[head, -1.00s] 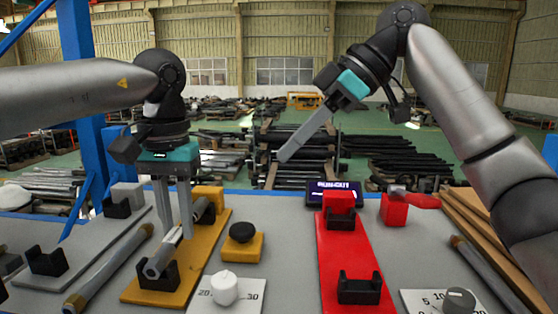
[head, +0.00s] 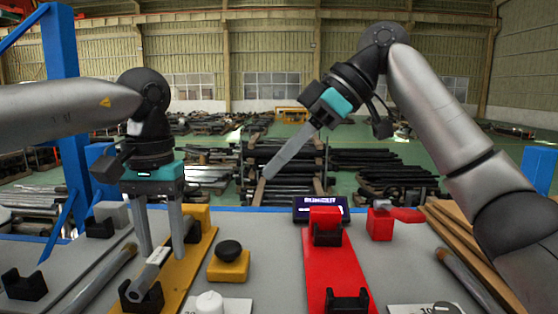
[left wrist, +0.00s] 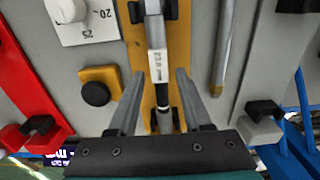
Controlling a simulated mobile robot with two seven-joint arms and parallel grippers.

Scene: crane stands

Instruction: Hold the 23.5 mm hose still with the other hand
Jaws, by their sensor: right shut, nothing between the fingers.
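The grey hose (left wrist: 157,40) with a white label reading about "23.5 mm" lies along black cradles on the orange-yellow stand (head: 190,264). In the head view the hose (head: 146,279) is partly hidden by my left fingers. My left gripper (head: 161,254) points down over it. In the left wrist view the left gripper (left wrist: 158,88) is open, with one finger on each side of the hose and a visible gap on both sides. My right gripper (head: 268,174) is shut and empty, raised above the table's far edge.
A red stand (head: 335,262) with empty black cradles stands at the middle right. A yellow block with a black knob (head: 229,255) and a white dial (head: 209,303) sit between the stands. Loose rods lie left (head: 100,280) and right (head: 470,282). A small display (head: 320,209) stands behind.

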